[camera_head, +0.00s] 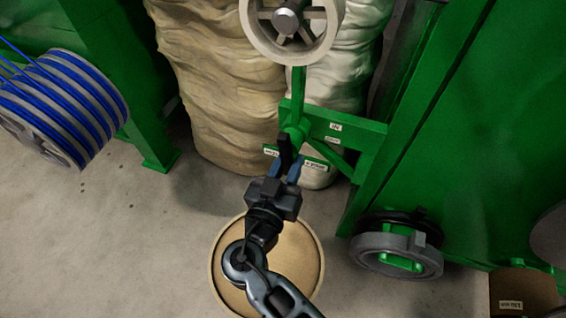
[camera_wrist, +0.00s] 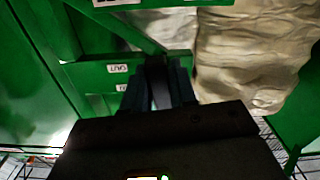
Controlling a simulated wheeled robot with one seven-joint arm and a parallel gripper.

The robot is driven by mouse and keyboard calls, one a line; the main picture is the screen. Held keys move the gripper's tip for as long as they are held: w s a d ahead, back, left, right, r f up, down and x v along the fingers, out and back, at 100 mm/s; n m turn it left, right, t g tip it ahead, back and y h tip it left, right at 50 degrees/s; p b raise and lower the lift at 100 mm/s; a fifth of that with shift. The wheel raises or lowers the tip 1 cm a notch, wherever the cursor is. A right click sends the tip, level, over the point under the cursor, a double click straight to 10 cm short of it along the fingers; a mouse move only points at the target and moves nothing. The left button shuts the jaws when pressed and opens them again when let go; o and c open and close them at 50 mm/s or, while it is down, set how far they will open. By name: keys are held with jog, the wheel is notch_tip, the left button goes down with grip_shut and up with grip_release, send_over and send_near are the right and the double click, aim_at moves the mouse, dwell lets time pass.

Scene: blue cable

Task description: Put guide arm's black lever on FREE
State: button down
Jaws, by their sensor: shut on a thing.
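The black lever (camera_head: 285,147) sticks up from the green guide arm (camera_head: 298,100), below the pale wheel. My gripper (camera_head: 284,168) reaches it from the front, with its two blue fingers shut on the lever. In the wrist view, the dark lever (camera_wrist: 156,72) runs between the fingertips of my gripper (camera_wrist: 157,92). Small white labels (camera_head: 335,127) sit on the green bracket beside the lever, and another label plate (camera_head: 314,166) is just right of the fingers. The lever's lower part is hidden by the fingers.
A pale spoked wheel (camera_head: 290,25) tops the guide arm. Large wrapped sacks (camera_head: 220,90) stand behind. A blue cable reel (camera_head: 65,105) is at the left, a round tan-topped drum (camera_head: 311,262) below my arm, and a grey wheel (camera_head: 395,255) at the right. Floor at the left is clear.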

jog(key=shift+s+d+r+n, duration=0.15)
jog(key=shift+d+n, duration=0.15)
jog(key=shift+n, duration=0.6)
jog(key=shift+s+d+n, duration=0.1)
jog(key=shift+d+n, duration=0.2)
jog(key=shift+n, duration=0.6)
jog(key=c, duration=1)
grip_release()
jog(key=p+v, duration=0.1)
jog(key=v, duration=0.6)
jog(key=shift+s, duration=0.4)
jog(key=shift+a, duration=0.1)
